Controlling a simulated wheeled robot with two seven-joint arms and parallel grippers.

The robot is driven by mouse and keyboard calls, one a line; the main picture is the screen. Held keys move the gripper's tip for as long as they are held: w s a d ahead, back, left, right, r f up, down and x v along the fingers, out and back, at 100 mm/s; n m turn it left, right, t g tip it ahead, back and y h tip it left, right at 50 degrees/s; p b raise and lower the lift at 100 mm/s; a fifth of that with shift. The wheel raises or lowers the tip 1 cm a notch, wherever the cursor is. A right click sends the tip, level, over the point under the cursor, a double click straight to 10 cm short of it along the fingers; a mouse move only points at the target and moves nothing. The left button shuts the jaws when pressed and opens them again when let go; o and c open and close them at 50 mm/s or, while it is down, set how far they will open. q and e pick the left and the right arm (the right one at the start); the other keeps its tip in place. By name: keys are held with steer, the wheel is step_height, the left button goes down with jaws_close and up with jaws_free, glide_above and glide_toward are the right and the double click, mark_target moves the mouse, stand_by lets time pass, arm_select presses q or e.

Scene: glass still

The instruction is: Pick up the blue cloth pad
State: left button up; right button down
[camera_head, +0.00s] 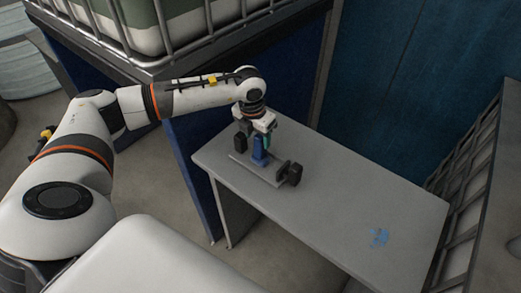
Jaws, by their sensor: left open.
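My left gripper (256,141) points down over the near-left part of the grey table, its fingers apart. Directly below and partly between its fingers stands an upright blue piece (260,157), with a small green part beside it. The blue piece is on a grey base plate (254,172), and the gripper hides its top. I cannot tell whether the fingers touch it. A small, flat, ragged light-blue patch (380,237) lies toward the table's right end, away from the gripper. I cannot tell which blue thing is the cloth pad. My right gripper is out of view.
The grey table (325,205) is bare between the base plate and the light-blue patch. A black knob-like part (294,174) is at the plate's right end. A caged tank (150,30) stands behind my left arm. Dark metal framing (470,185) borders the table's right side.

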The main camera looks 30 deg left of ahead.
arm_select(q)
steer(key=shift+f, duration=0.25)
steer(key=f, duration=0.1)
steer(key=f+p, duration=0.1)
steer(key=f, duration=0.1)
steer(key=w+f+p, duration=0.1)
steer(key=shift+d+f, duration=0.2)
steer(key=shift+d, duration=0.05)
steer(key=shift+f, duration=0.25)
jaws_close()
step_height(320, 180, up, 9)
steer(key=shift+w+f+b, duration=0.1)
steer(key=shift+b, duration=1.15)
steer(key=shift+r, duration=0.7)
steer(key=c, duration=0.6)
jaws_free()
jaws_close()
